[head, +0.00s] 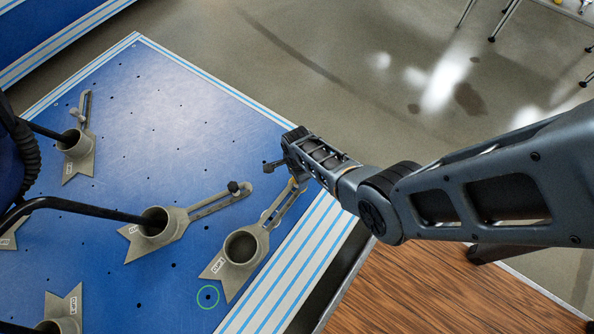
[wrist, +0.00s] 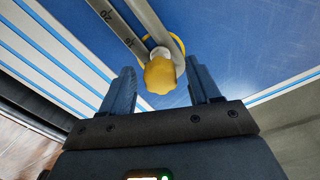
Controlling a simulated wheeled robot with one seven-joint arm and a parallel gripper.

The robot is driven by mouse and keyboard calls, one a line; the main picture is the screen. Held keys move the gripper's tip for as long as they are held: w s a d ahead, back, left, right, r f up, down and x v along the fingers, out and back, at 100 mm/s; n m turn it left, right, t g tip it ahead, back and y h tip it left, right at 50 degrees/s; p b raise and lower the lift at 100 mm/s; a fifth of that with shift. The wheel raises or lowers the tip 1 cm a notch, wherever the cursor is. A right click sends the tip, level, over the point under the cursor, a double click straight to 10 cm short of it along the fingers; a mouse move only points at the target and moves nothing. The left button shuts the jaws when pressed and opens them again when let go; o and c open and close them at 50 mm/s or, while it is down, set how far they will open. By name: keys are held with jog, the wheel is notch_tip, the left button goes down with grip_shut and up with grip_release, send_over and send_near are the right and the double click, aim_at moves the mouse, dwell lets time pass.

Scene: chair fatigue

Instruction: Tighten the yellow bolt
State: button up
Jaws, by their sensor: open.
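The yellow bolt (wrist: 160,76) has a lobed knob head and shows in the wrist view between my two fingers. It sits at the slot of a grey slotted bar (wrist: 128,28) with number marks, and a yellow ring (wrist: 178,46) shows behind it. My gripper (wrist: 163,82) is open, with one finger on each side of the knob. Gaps show between the fingers and the knob. In the head view my gripper (head: 283,165) is over the upper end of the slotted bar of the nearest clamp (head: 243,247), and it hides the bolt there.
Other grey clamps, such as one in the middle (head: 160,222) and one at the back left (head: 76,145), stand on the blue plate (head: 170,110). Black chair legs (head: 90,207) stand in some cups. A green circle (head: 207,296) marks a plate hole. Open floor lies beyond.

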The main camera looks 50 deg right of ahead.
jog(key=n, duration=0.4)
dwell(0.4)
jog(key=n, duration=0.4)
jog(key=n, duration=0.4)
dwell(0.4)
